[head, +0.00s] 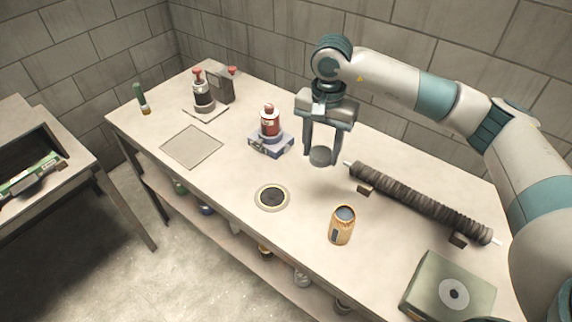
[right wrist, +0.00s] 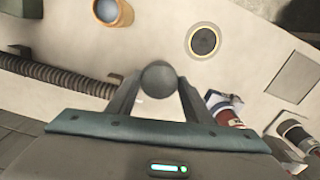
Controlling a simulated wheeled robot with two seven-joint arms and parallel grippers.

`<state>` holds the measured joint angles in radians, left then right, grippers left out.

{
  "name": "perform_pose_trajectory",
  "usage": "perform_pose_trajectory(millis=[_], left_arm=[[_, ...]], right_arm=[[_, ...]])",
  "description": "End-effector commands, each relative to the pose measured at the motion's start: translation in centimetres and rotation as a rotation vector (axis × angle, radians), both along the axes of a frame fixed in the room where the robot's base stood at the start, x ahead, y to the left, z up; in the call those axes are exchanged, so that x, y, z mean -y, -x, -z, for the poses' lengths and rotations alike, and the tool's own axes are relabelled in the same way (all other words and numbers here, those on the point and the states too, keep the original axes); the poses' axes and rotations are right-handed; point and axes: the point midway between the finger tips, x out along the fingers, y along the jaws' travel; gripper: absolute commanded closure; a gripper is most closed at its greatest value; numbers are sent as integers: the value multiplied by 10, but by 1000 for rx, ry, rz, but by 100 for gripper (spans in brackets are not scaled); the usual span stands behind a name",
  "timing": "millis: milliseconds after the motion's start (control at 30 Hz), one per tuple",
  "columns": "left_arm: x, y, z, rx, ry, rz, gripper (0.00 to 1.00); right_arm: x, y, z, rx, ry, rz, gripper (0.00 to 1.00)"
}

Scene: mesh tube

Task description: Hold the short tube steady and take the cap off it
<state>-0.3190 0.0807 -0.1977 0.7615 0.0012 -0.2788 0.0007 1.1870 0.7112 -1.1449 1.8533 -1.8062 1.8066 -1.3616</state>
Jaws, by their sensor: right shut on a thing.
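A short orange-tan tube (head: 342,226) stands upright on the table, right of centre in the head view. Its top shows a grey-blue round face; I cannot tell whether that is an opening or a surface. It also shows at the top of the right wrist view (right wrist: 112,12). My right gripper (head: 321,157) is above the table, behind the short tube and apart from it. It is shut on a grey round cap (head: 320,156), which also shows between the fingers in the right wrist view (right wrist: 158,78). My left gripper is out of view.
A long dark ribbed tube (head: 420,202) lies on small supports at the right. A grey-green box (head: 449,291) stands at the front right. A dark round disc (head: 272,197), a red bottle (head: 270,122) on a blue box and a flat square plate (head: 191,147) are left.

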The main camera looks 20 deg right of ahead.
Motion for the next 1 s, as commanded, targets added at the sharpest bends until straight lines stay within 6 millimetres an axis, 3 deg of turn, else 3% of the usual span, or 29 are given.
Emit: perform_pose_trajectory(millis=[100, 267, 400, 767, 1000], left_arm=[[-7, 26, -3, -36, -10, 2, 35], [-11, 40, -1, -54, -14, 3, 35], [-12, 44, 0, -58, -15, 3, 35], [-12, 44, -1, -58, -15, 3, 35], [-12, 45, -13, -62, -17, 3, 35]], right_arm=[[7, -2, 18, -7, -1, 90, 81], [12, -4, 42, -2, 0, 138, 81], [13, -5, 51, 0, 0, 149, 81], [13, -5, 53, 0, 0, 147, 81], [13, -3, 77, -4, 0, 147, 81]])
